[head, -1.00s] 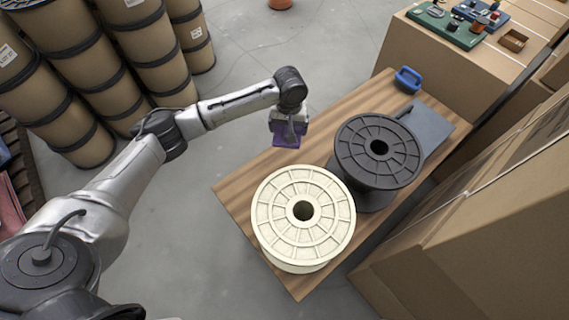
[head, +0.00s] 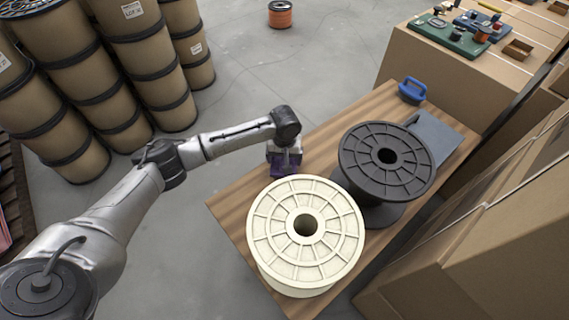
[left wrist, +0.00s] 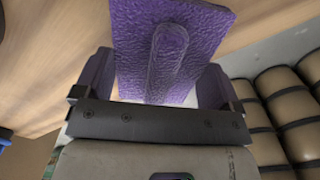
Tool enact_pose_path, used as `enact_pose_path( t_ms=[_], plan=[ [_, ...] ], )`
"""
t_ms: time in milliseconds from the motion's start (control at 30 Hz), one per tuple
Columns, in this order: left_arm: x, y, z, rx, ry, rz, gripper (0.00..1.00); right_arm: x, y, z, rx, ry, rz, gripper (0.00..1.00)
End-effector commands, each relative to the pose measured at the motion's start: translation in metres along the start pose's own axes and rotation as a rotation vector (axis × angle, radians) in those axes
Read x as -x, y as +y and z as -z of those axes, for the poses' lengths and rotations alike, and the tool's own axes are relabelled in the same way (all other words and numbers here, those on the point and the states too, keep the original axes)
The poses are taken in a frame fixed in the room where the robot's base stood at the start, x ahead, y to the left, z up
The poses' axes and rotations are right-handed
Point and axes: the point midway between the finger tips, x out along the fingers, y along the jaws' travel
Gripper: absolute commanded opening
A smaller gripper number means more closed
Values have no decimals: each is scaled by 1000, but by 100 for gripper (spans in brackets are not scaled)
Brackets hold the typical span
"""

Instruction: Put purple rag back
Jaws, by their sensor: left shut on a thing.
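The purple rag (head: 284,170) hangs at my left gripper (head: 285,160) over the far left edge of the wooden table, just behind the cream spool. In the left wrist view the rag (left wrist: 205,35) is a textured purple sheet with a raised ridge in the middle. Whether the rag touches the table is hard to tell. My right gripper is not in view.
The cream spool (head: 270,230) and the dark spool (head: 360,165) stand on the wooden table (head: 232,200). A blue-handled tool (head: 412,90) and a grey plate (head: 436,135) lie beyond them. Cardboard boxes (head: 480,235) line the right. Stacked brown drums (head: 150,60) stand left.

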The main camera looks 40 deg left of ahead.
Motion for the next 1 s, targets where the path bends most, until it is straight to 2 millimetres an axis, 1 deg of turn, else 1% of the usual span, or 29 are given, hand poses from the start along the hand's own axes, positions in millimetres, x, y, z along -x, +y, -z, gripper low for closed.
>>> enact_pose_path(
  t_ms=[33,133,567,600,700,900,1000],
  plan=[
    [-13,0,0,0,0,0,67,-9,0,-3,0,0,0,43],
    [-23,0,0,0,0,-1,67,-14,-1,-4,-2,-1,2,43],
    [-24,1,0,0,0,-1,67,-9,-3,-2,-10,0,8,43],
    [-25,1,0,0,0,-2,91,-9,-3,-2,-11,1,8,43],
    [-25,1,0,0,1,-1,100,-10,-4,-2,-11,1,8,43],
    [-25,0,0,0,1,-1,100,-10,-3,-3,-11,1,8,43],
    [-23,0,0,-1,2,-1,100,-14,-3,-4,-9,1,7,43]
  ],
)
